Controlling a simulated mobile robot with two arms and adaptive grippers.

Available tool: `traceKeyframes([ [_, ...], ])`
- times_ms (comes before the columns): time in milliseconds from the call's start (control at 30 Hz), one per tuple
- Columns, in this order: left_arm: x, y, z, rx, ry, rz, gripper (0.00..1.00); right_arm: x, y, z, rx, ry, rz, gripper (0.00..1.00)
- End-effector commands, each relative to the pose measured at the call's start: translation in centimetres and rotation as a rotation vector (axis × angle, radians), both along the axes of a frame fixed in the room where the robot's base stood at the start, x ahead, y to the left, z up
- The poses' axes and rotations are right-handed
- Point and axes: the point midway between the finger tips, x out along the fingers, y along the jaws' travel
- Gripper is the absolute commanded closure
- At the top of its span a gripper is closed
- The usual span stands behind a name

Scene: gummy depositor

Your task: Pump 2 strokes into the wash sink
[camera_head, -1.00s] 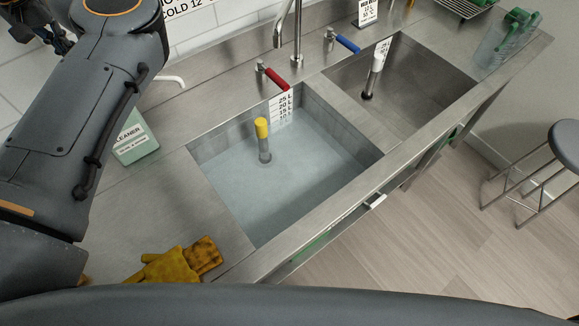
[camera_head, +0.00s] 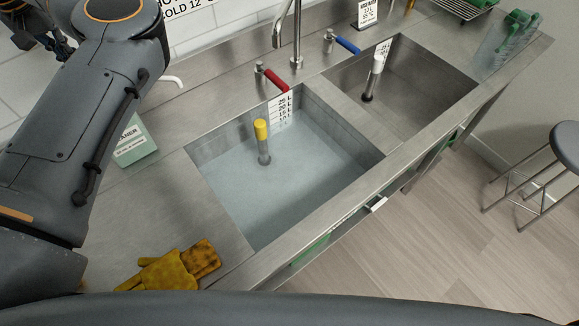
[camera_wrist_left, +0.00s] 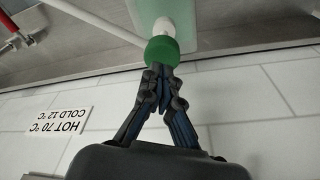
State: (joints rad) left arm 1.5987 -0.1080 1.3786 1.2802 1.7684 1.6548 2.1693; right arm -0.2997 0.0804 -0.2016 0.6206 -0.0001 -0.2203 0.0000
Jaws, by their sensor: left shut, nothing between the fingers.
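The pale green cleaner bottle (camera_head: 137,143) stands on the counter left of the sinks, partly hidden by my left arm. Its white spout (camera_head: 172,80) points toward the filled sink. In the left wrist view the pump's round green top (camera_wrist_left: 162,50) sits above a white stem. My left gripper (camera_wrist_left: 162,70) is shut and empty, its tips at the green top; I cannot tell whether they touch. The left sink (camera_head: 225,215) holds water and a yellow-topped standpipe (camera_head: 262,140). The right sink (camera_head: 425,80) looks empty, with a white-topped standpipe (camera_head: 375,75). My right gripper is out of view.
A red-handled tap lever (camera_head: 276,80) and a blue one (camera_head: 346,43) stand behind the sinks, beside a tall faucet (camera_head: 296,40). Yellow gloves (camera_head: 172,270) lie at the counter's front left. A stool (camera_head: 568,145) stands on the floor at right.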

Motion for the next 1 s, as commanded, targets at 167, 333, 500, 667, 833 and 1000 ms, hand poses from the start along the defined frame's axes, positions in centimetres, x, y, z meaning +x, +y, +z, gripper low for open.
traceKeyframes([
  [167, 0.0, 0.0, 0.0, 0.0, 0.0, 0.0, 1.0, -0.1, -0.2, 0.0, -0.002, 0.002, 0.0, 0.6],
  [333, 0.0, 0.0, 0.0, 0.0, 0.0, 0.0, 1.0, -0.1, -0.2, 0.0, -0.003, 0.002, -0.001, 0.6],
  [500, 0.0, 0.0, 0.0, 0.0, 0.0, 0.0, 1.0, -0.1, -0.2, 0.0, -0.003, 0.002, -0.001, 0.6],
  [667, 0.0, 0.0, -0.3, 0.0, 0.0, 0.0, 1.0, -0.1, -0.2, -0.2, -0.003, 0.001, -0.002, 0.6],
  [833, 0.0, 0.0, -0.9, 0.0, 0.0, 0.0, 1.0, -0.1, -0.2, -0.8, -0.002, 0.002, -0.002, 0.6],
  [1000, 0.0, 0.0, -1.5, 0.0, 0.0, 0.0, 1.0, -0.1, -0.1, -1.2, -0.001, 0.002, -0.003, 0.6],
])
